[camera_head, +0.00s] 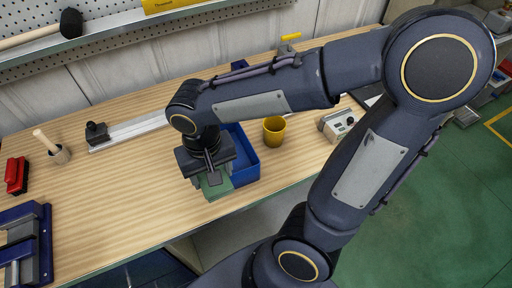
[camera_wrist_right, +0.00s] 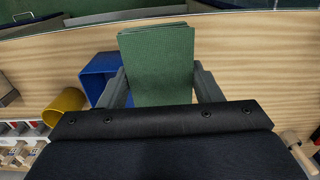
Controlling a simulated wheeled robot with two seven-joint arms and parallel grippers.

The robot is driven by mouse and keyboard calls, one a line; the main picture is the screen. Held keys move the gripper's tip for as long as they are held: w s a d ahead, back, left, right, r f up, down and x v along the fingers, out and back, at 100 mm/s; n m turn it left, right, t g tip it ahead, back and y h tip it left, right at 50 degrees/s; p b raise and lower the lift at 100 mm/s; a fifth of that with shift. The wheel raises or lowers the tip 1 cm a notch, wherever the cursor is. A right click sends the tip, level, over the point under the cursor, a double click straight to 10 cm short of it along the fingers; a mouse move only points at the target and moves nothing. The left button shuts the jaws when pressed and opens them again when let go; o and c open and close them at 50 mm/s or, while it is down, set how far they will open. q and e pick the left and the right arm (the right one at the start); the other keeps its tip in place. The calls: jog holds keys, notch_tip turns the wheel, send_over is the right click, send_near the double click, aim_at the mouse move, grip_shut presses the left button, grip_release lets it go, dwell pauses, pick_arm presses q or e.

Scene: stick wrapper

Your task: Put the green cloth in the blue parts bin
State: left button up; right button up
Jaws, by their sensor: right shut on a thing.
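The green cloth (camera_wrist_right: 158,68) is a flat folded piece between the fingers of my right gripper (camera_wrist_right: 160,88), which is shut on it. In the head view the cloth (camera_head: 216,187) shows just below my right gripper (camera_head: 208,178), at the front left of the blue parts bin (camera_head: 246,168). The blue bin stands on the wooden table near its front edge. It also shows in the wrist view (camera_wrist_right: 97,72), left of and partly behind the cloth. My arm hides part of the bin.
A yellow cup (camera_head: 274,131) stands right of the bin, and a grey device (camera_head: 337,125) is further right. A metal rail (camera_head: 135,130) lies behind. A blue vise (camera_head: 25,245) and a red object (camera_head: 16,175) are at the left. The table left of the bin is clear.

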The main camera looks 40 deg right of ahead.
jog(key=w+d+f+b, duration=0.2)
jog(key=w+d+f, duration=0.2)
jog(key=w+d+f+b, duration=0.3)
jog(key=w+d+f, duration=0.1)
jog(key=shift+w+d+f+b, duration=0.15)
jog(key=shift+w+d+b, duration=0.1)
jog(key=shift+d+b, duration=0.15)
jog(key=shift+w+d+f, duration=0.15)
jog(key=shift+f, duration=0.15)
jog(key=shift+w+d+f+b, duration=0.1)
jog(key=shift+f+b, duration=0.55)
jog(key=shift+f, duration=0.1)
jog(key=shift+w+d+f+b, duration=0.15)
jog(key=shift+f+b, duration=0.45)
jog(key=shift+f, duration=0.15)
jog(key=shift+w+d+f+b, duration=0.1)
jog(key=shift+f+b, duration=0.55)
jog(key=shift+f, duration=0.1)
jog(key=o, duration=0.9)
jog(key=shift+o, duration=0.2)
jog(key=shift+r, duration=0.1)
